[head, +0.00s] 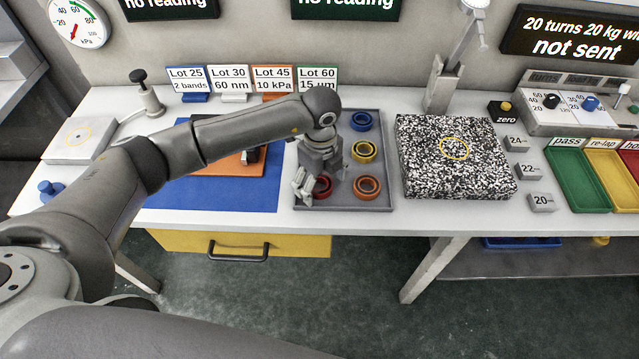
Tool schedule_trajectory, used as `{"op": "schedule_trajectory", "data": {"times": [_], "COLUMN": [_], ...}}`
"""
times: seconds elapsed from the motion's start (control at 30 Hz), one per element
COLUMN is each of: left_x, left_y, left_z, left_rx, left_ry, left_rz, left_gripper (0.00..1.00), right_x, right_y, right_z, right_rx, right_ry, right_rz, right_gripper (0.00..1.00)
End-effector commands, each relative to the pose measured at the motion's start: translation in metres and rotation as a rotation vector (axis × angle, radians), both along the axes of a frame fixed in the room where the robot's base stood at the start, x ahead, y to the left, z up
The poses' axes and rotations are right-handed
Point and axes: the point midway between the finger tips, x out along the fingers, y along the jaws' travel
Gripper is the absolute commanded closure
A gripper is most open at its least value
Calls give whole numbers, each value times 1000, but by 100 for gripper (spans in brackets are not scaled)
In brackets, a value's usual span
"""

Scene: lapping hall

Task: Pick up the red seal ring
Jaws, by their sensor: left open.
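The red seal ring (324,187) lies on the grey tray (345,207) at its front left, partly hidden by my left gripper. My left gripper (304,187) is open, with its pale fingers just left of the red ring, over the tray's left edge. I cannot tell whether a finger touches the ring or how high the fingers are. My right gripper is not in view.
The tray also holds a blue ring (361,121), a yellow ring (364,152) and an orange ring (367,187). A speckled block (425,180) stands close to the right. A blue mat (262,192) lies to the left, under my arm. Lot cards (272,78) stand behind.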

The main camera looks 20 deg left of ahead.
Motion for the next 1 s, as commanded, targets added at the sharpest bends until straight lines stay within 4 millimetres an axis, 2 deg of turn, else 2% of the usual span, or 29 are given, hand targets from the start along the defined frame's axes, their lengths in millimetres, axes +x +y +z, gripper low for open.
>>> {"op": "schedule_trajectory", "data": {"times": [0.07,0.47,0.77,0.87,1.0], "left_x": [0,0,0,0,1], "left_y": [0,0,0,-1,-1], "left_z": [0,0,2,8,27], "left_rx": [0,-1,0,-2,-3], "left_ry": [0,0,1,0,-4], "left_rz": [0,0,-1,-1,-1], "left_gripper": [20,71,71,71,71], "right_x": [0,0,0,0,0], "right_y": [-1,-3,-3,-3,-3], "right_z": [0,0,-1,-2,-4], "right_rx": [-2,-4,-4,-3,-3], "right_ry": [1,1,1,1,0], "right_rz": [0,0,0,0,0], "right_gripper": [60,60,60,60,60]}}
